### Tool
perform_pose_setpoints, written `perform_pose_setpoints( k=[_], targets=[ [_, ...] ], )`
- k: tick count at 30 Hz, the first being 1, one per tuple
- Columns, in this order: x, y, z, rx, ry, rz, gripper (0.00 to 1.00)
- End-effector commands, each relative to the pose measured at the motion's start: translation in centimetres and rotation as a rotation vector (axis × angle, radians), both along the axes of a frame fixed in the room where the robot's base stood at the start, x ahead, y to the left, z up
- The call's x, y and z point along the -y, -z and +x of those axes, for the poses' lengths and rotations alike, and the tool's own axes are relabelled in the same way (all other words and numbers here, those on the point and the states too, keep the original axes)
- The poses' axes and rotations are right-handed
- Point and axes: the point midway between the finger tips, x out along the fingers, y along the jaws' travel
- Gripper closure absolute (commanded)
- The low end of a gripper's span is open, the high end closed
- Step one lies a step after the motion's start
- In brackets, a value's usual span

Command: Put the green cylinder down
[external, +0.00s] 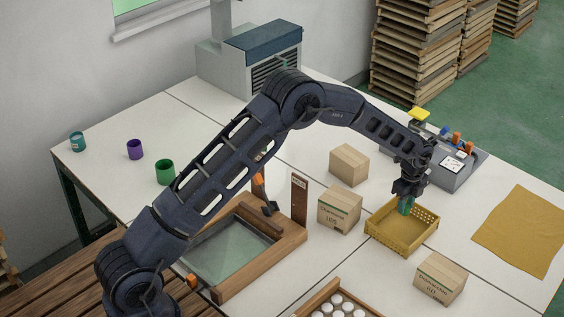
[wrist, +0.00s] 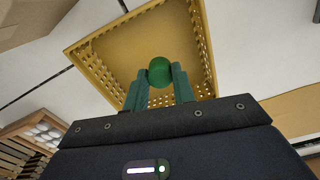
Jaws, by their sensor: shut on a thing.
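My gripper (wrist: 159,88) is shut on the green cylinder (wrist: 160,70), whose rounded green top shows between the fingers in the wrist view. In the external view the green cylinder (external: 405,204) hangs under my gripper (external: 407,192), at the yellow perforated tray (external: 402,246). The tray also shows in the wrist view (wrist: 115,60), with the cylinder over its floor. I cannot tell whether the cylinder touches the tray floor. Nothing else shows in the tray.
Cardboard boxes stand close to the tray: one left (external: 339,210), one behind (external: 349,165), one in front right (external: 440,278). A yellow cloth (external: 522,232) lies to the right. A wooden frame (external: 262,262) and a crate of white round things (external: 338,302) are nearby. Cups (external: 165,172) stand far left.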

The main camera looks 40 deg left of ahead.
Motion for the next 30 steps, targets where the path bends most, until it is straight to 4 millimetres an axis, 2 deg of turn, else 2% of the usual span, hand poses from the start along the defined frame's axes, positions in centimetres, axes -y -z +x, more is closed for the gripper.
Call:
perform_pose_setpoints(
  k=[8,15,27,28,30],
  targets=[
    [0.0,1.8,0.0,-0.001,0.0,-0.001,0.96],
    [0.0,4.8,0.0,0.0,0.0,0.0,0.96],
    [0.0,5.3,0.0,0.0,0.0,0.0,0.96],
    [0.0,5.3,0.0,0.0,0.0,-0.001,0.72],
    [0.0,5.3,0.0,0.0,0.0,0.0,0.59]
  ],
)
